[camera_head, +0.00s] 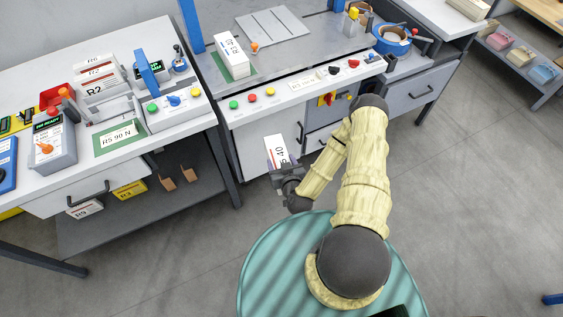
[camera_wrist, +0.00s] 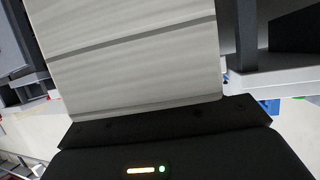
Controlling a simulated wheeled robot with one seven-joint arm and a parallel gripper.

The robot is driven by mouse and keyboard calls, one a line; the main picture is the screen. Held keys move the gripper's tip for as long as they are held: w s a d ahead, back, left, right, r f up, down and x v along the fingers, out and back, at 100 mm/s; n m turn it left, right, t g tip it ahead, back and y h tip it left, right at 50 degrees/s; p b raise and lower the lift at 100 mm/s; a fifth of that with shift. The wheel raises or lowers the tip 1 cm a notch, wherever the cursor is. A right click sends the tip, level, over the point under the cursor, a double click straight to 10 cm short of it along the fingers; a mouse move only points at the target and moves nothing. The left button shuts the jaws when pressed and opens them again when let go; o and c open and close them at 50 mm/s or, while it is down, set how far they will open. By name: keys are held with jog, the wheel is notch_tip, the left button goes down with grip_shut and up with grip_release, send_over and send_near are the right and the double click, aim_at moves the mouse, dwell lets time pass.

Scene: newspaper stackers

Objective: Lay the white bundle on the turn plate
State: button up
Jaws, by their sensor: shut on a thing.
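My gripper (camera_head: 284,174) is shut on a white bundle (camera_head: 276,149) with a red stripe and dark print. It holds the bundle in the air in front of the middle workbench, below its front edge. In the wrist view the bundle (camera_wrist: 130,55) fills the upper middle as a pale layered block with a dark line across it. The fingertips are hidden there. A grey square plate with seams (camera_head: 265,27), which looks like the turn plate, lies on the middle bench top toward the back. Another white bundle (camera_head: 232,55) stands on a green mat left of that plate.
A row of buttons (camera_head: 252,97) and a knob line the bench's front panel. A blue post (camera_head: 191,25) stands at its left corner. An orange-topped knob (camera_head: 254,47) sits near the plate. The left bench (camera_head: 180,127) is crowded with devices.

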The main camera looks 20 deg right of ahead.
jog(key=shift+r+p, duration=0.55)
jog(key=shift+r, duration=0.15)
jog(key=shift+s+a+f, duration=0.15)
jog(key=shift+s+f, duration=0.05)
jog(key=shift+f, duration=0.25)
jog(key=shift+w+r, duration=0.2)
jog(key=shift+r, duration=0.05)
jog(key=shift+w+r, duration=0.1)
jog(key=w+d+r+y, duration=0.1)
jog(key=w+d+r, duration=0.3)
jog(key=w+r, duration=0.2)
jog(key=w+d+r+n, duration=0.1)
jog(key=w+d+r, duration=0.4)
jog(key=r, duration=0.6)
jog(key=w+d+r+n+y, duration=0.1)
jog(key=w+d+r, duration=0.4)
jog(key=w+r, duration=0.2)
notch_tip(320, 180, up, 2)
jog(key=shift+d+r+y, duration=0.2)
jog(key=shift+r+y, duration=0.05)
jog(key=shift+y, duration=0.05)
